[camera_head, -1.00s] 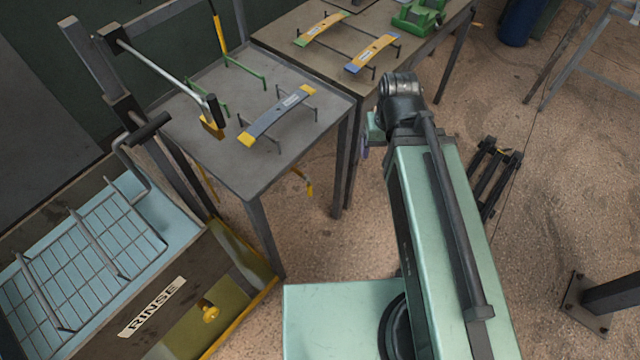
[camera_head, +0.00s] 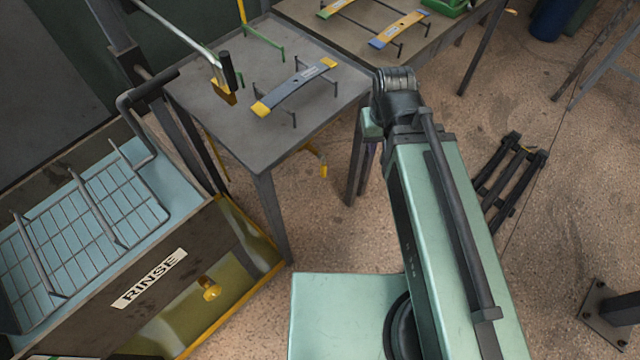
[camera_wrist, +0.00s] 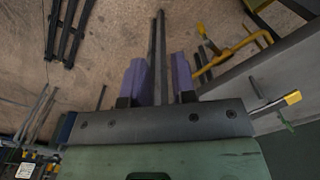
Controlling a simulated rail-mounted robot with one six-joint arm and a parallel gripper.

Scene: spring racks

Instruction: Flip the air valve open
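A yellow pipe (camera_wrist: 235,48) with a dark lever tipped in yellow (camera_wrist: 202,29) shows at the upper right of the wrist view. It looks like the air valve, but I cannot be sure. In the head view a yellow fitting (camera_head: 322,170) hangs below the near table's edge, partly hidden. My gripper (camera_wrist: 159,78) has two purple fingers spread apart with nothing held between them. The valve-like lever is to the right of the fingers and apart from them. In the head view my own arm mostly hides the gripper.
The near table (camera_head: 225,125) carries a grey leaf spring with yellow ends (camera_head: 295,85). Its leg (camera_wrist: 158,50) shows behind the finger gap. A rinse tank (camera_head: 115,295) with a yellow knob (camera_head: 211,290) stands at left. A black frame (camera_head: 508,180) lies on the floor at right.

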